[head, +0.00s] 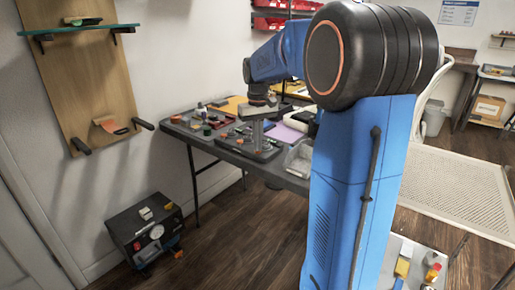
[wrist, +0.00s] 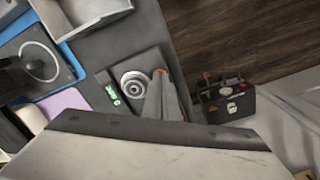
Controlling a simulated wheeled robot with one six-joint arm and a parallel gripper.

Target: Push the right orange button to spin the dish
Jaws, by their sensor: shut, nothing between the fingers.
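In the wrist view, a round grey metal dish (wrist: 133,84) sits on a dark square base (wrist: 142,62). My gripper (wrist: 160,82) is shut and empty beside the dish, on its right. Its fingertips are over a small bit of orange (wrist: 160,71), which looks like a button mostly hidden by the fingers. I cannot tell whether they touch it. In the head view, my gripper (head: 257,138) points down over the dark base on the table, and the dish is hard to make out there.
A small green part (wrist: 113,95) lies left of the dish. A blue tray (wrist: 66,62) is farther left. A black case (wrist: 228,104) stands on the floor to the right. The table (head: 285,180) holds several small parts, and a clear plastic bin (head: 298,158) is at its near edge.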

